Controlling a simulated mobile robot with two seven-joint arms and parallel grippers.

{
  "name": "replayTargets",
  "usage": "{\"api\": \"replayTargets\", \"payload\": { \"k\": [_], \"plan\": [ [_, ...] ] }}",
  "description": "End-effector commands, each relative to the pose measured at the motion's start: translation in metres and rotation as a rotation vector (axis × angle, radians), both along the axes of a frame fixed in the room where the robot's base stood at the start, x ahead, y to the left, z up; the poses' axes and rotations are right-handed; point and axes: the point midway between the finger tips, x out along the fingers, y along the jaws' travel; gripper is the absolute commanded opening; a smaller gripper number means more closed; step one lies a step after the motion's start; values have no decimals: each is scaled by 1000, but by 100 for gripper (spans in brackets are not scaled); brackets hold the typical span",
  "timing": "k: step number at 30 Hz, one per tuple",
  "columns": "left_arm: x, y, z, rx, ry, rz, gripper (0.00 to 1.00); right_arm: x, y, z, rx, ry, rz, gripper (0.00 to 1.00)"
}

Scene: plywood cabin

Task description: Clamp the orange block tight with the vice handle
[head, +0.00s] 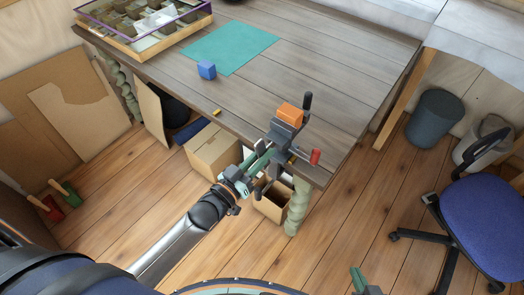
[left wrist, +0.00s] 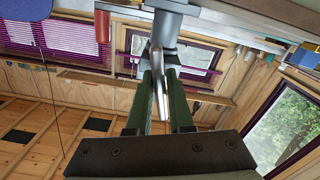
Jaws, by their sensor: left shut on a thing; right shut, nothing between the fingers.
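The orange block (head: 290,115) sits at the top of the grey vice (head: 281,134), which is fixed at the table's near corner. In the head view my left gripper (head: 265,158) reaches up to the near side of the vice. In the left wrist view its green fingers (left wrist: 164,92) are shut on a slim metal bar, the vice handle (left wrist: 159,84), under the vice body (left wrist: 165,22). The block's contact with the jaws is too small to judge. My right gripper (head: 358,277) is shut and empty at the bottom edge, away from the vice.
A red grip (head: 315,157) sticks out beside the vice. A blue cube (head: 207,70), a teal mat (head: 231,47) and a compartment tray (head: 140,50) are on the table (head: 330,60). Cardboard boxes (head: 212,150) stand below. A blue chair (head: 485,215) is at right.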

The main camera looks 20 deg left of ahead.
Motion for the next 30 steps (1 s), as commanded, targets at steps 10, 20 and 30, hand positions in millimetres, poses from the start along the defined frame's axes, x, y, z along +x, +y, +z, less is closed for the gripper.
{"api": "replayTargets", "payload": {
  "k": [10,20,30],
  "plan": [
    [1,0,2,311,-115,1,0,0,0,11,0,0,0,0],
    [1,0,2,604,-222,1,0,0,0,15,1,0,1,0],
    [1,0,1,907,-333,2,0,0,0,15,1,0,1,0]
  ]
}}
